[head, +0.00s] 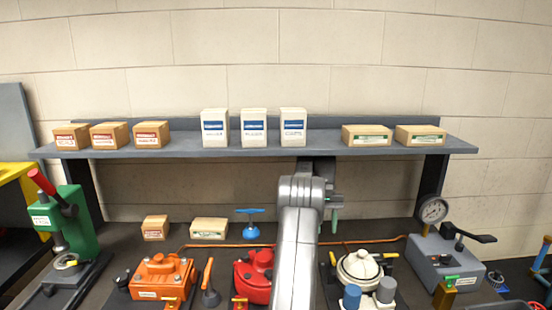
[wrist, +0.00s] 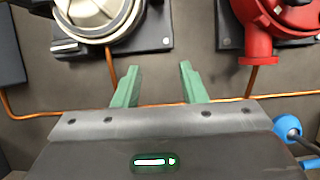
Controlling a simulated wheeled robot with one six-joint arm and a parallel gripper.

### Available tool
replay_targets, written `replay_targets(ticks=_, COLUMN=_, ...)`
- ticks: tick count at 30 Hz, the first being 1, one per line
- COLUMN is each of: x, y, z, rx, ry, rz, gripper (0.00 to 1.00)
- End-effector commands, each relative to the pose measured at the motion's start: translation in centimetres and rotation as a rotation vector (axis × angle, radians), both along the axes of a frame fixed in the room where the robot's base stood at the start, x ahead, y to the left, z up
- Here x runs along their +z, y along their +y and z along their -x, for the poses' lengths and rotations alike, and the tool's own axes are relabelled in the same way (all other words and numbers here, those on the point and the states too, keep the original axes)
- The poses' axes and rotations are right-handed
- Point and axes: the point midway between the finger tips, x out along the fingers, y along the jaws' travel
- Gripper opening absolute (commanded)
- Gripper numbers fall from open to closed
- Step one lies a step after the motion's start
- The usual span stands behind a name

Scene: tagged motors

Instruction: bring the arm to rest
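My gripper (head: 329,222) is raised over the workbench (head: 208,240), below the grey shelf (head: 193,148). In the wrist view my gripper (wrist: 157,80) has its two green fingers well apart. Nothing is between them; only the dark bench top and a copper tube (wrist: 111,70) show behind. My arm hides part of the bench middle in the head view.
Bench: orange unit (head: 163,277), red motor (head: 256,275), cream round motor (head: 360,267), green press (head: 75,222), grey gauge box (head: 446,262), blue-handled valve (head: 250,230), two small cartons. Shelf: brown cartons (head: 152,134), white boxes (head: 253,127). Space around my fingers looks clear.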

Motion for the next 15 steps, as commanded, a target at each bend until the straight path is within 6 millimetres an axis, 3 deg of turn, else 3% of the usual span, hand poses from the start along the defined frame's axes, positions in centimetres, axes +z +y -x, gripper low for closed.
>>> replay_targets(ticks=6, x=-0.1, y=0.0, z=-1.4, rx=0.000, ry=-0.002, rz=0.000, gripper=0.38)
replay_targets(ticks=15, x=0.1, y=0.0, z=0.8, rx=0.000, ry=0.000, rz=0.000, gripper=0.38)
